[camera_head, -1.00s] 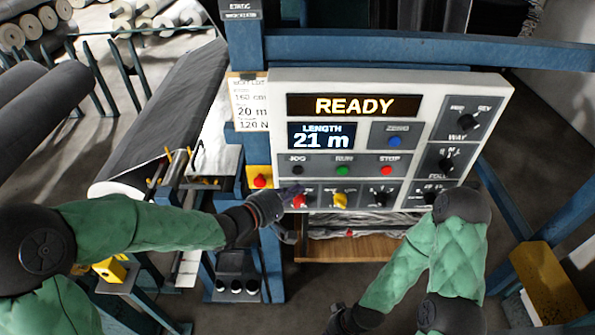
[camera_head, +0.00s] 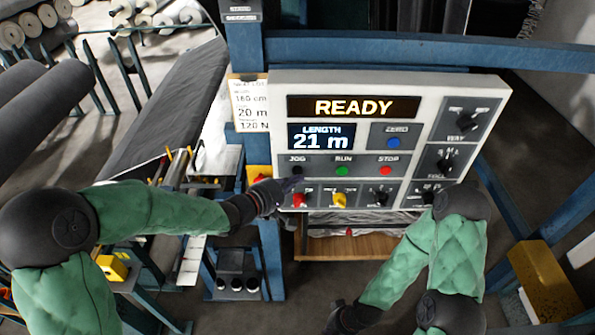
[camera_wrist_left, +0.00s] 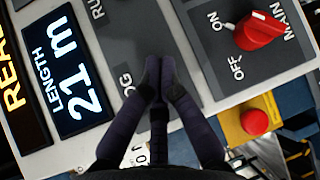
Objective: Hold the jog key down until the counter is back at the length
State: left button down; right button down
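The control panel (camera_head: 440,105) shows READY and a length display (camera_head: 321,137) reading 21 m. That display also reads 21 m in the left wrist view (camera_wrist_left: 65,75). The dark jog key (camera_head: 297,170) sits below it, under the JOG label. My left gripper (camera_head: 294,183) is at the jog key, its fingertips together and empty. In the left wrist view the fingers (camera_wrist_left: 159,72) cover the key's spot beside the JOG label, so I cannot tell whether they press it. My right gripper (camera_head: 340,322) hangs low, partly cut off by the frame's bottom edge.
A card (camera_head: 250,105) left of the panel reads 20 m. The green run key (camera_head: 342,171) and red stop key (camera_head: 387,172) are to the right. The red main switch (camera_wrist_left: 260,30) and red mushroom button (camera_wrist_left: 254,122) are close to my left fingers.

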dwell(0.9)
pick_arm(q)
jog(key=shift+w+p, duration=0.35)
jog(key=shift+p, duration=0.05)
jog(key=shift+w, duration=0.1)
jog(key=shift+w+p, duration=0.3)
jog(key=shift+w, duration=0.1)
dwell(3.3)
jog(key=shift+s, duration=0.85)
jog(key=shift+s, duration=2.5)
